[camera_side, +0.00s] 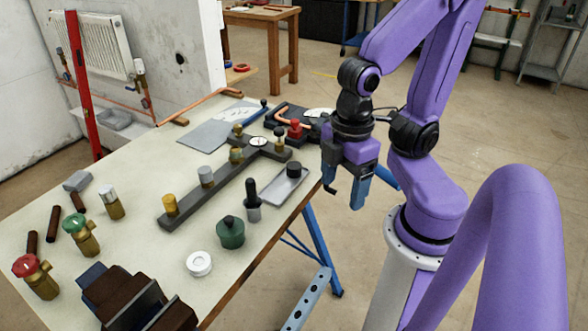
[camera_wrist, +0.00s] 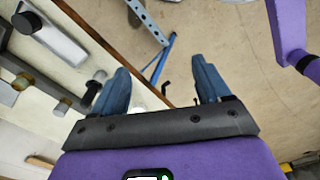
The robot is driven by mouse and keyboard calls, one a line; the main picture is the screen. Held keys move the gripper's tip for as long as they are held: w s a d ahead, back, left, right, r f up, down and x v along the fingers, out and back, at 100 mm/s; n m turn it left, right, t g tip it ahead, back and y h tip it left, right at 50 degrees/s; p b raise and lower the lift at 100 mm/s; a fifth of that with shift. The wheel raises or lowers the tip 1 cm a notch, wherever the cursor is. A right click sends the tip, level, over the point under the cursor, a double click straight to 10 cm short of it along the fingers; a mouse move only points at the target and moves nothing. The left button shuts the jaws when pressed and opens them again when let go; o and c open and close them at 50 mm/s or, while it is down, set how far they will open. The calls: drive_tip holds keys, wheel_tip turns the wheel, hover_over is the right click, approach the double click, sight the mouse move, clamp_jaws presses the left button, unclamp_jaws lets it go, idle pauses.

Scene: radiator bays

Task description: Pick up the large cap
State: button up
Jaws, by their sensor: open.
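A black cylindrical cap (camera_side: 293,170) stands in a shallow grey tray (camera_side: 268,194) near the table's right edge. I take it as the likely large cap, though I cannot be sure. In the wrist view the black cap (camera_wrist: 25,22) and tray (camera_wrist: 62,42) show at the upper left. My gripper (camera_side: 343,194) is open and empty, with blue fingers pointing down, beyond the table's edge to the right of the tray. In the wrist view nothing is between the fingers (camera_wrist: 160,66).
A dark bar (camera_side: 222,184) with brass and grey fittings lies left of the tray. A black-handled tool (camera_side: 252,200), green pot (camera_side: 231,234) and white ring (camera_side: 199,263) stand nearer. Valves (camera_side: 83,238) and a dark vise-like block (camera_side: 130,300) occupy the near left.

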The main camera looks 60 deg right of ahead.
drive_tip(key=w+m, duration=0.7)
drive_tip(key=r+m, duration=0.1)
drive_tip(key=m, duration=2.4)
hover_over(293, 165)
drive_tip(key=s, duration=0.1)
wheel_tip(293, 165, down, 11)
drive_tip(key=shift+a+r, duration=0.1)
drive_tip(key=shift+a, duration=0.05)
drive_tip(key=shift+w+f, duration=0.2)
drive_tip(key=shift+f, duration=1.4)
drive_tip(key=shift+w+f, duration=0.2)
drive_tip(key=shift+f, duration=1.35)
drive_tip(key=c, duration=1.1)
